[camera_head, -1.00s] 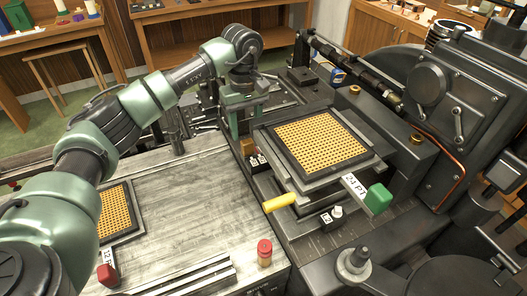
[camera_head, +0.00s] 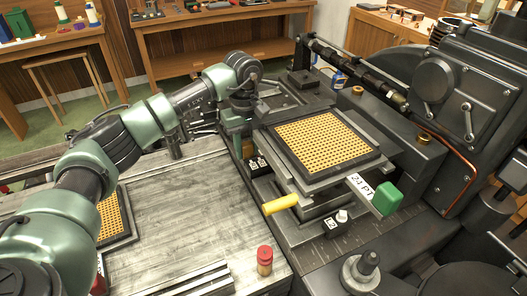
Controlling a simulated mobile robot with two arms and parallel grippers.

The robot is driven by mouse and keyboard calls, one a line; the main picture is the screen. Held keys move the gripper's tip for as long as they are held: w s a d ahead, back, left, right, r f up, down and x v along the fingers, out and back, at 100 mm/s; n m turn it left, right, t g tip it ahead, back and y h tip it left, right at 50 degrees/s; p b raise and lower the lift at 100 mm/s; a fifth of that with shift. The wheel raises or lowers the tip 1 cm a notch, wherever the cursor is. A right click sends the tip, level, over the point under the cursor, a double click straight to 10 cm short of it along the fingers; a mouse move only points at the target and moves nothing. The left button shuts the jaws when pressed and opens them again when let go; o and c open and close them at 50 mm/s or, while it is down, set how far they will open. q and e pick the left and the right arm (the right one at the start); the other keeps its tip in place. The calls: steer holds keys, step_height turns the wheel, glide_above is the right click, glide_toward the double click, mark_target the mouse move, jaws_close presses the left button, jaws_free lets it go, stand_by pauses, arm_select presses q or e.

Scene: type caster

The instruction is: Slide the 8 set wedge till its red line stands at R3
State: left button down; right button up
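A small black block with white marks (camera_head: 258,163) sits at the left side of the machine's carriage. Another black block with a white label and pale knob (camera_head: 337,223) sits at the front. The labels are too small to read, so I cannot tell which is the 8 set wedge. No red line or R3 mark can be made out. My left gripper (camera_head: 233,140) points down at the carriage's back left, close behind the left block. Its fingertips are partly hidden, and neither opening nor contact can be told. My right gripper is not in view.
A 24 PT case (camera_head: 322,142) with a green handle (camera_head: 387,200) lies on the carriage. A yellow handle (camera_head: 281,204) juts out in front. Another gold-grid case (camera_head: 112,219) is partly behind my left arm.

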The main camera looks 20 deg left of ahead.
arm_select(q)
steer(key=shift+s+a, duration=0.85)
steer(key=shift+s, duration=0.05)
stand_by(0.6)
steer(key=c, duration=0.9)
jaws_free()
steer(key=shift+c, duration=0.2)
